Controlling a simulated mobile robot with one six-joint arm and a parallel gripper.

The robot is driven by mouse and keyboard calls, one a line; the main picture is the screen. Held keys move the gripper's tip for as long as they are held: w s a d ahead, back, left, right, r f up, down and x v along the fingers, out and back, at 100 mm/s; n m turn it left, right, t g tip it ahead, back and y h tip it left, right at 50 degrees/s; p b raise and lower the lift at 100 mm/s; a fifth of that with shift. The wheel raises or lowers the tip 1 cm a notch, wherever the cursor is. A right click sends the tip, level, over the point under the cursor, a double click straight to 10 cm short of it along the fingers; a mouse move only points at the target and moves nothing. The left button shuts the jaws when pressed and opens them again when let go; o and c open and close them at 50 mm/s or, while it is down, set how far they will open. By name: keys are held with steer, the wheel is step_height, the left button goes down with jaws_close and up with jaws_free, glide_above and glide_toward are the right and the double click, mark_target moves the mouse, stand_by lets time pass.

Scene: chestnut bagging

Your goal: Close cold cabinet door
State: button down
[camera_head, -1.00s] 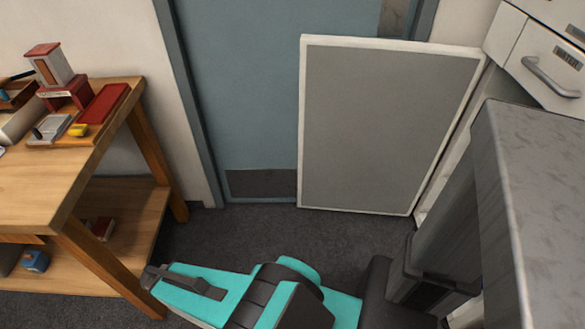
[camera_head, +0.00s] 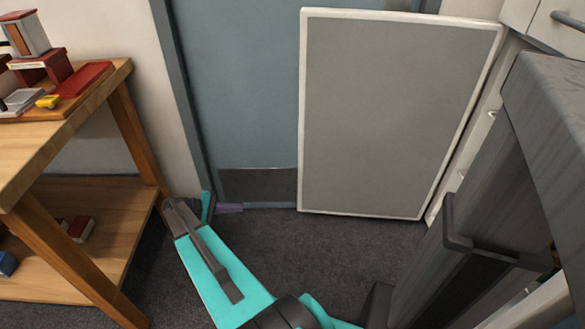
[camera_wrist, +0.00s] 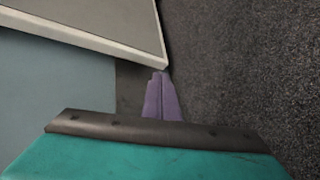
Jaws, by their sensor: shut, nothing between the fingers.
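The cold cabinet door (camera_head: 390,115) is a grey panel with a white rim, standing wide open in front of the blue-grey room door. Its right edge is beside the white cabinet side (camera_head: 470,150). My gripper (camera_head: 230,208) has purple fingers, shut and empty, low to the left of the panel's bottom left corner. In the wrist view the closed fingers (camera_wrist: 160,95) point at a corner of the white-rimmed panel (camera_wrist: 105,30). The tips look close to that corner; I cannot tell whether they touch.
A wooden table (camera_head: 85,95) with a lower shelf stands at left, close to my arm. A grey-topped unit (camera_head: 555,120) with a dark handle (camera_head: 490,250) stands at right. Dark carpet (camera_head: 310,250) is clear between them.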

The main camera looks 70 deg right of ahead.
steer(key=s+d+r+m+g+b, duration=0.1)
steer(key=s+d+r+b, duration=0.1)
steer(key=d, duration=0.5)
steer(key=s+d+r+m+g+b, duration=0.2)
steer(key=d+r+b, duration=0.1)
steer(key=d, duration=0.4)
steer(key=s+d+r+m+g+h+b, duration=0.1)
steer(key=s+d+r+m+g+b, duration=0.1)
steer(key=d, duration=0.5)
steer(key=shift+d+r+b, duration=0.25)
steer(key=shift+r+b, duration=0.3)
steer(key=shift+b, duration=0.05)
steer(key=shift+s, duration=0.1)
steer(key=b+x, duration=0.3)
steer(key=x, duration=0.7)
steer(key=shift+r+b, duration=0.2)
steer(key=shift+b, duration=0.15)
